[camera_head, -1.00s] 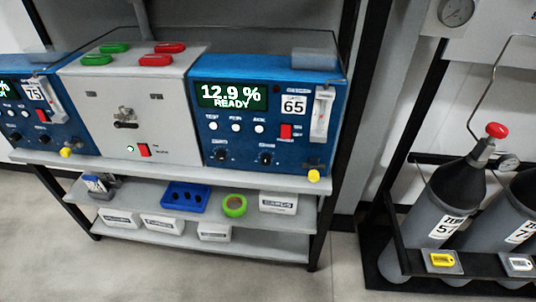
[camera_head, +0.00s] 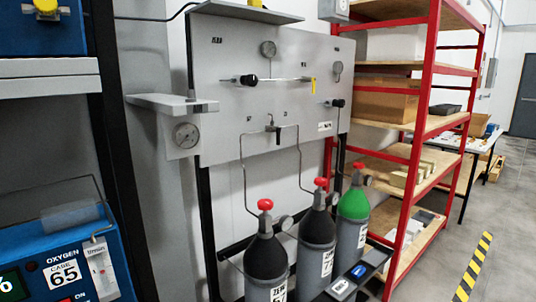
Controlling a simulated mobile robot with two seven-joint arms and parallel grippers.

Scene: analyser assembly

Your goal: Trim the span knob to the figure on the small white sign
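Neither of my grippers is in view.
Several gas cylinders stand in a rack before the panel: dark-topped ones (camera_head: 267,255) with red valves and a green-topped one (camera_head: 354,205). A red shelf unit (camera_head: 430,90) with boxes stands right. Open floor (camera_head: 480,215) lies beyond, with a yellow-black stripe.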

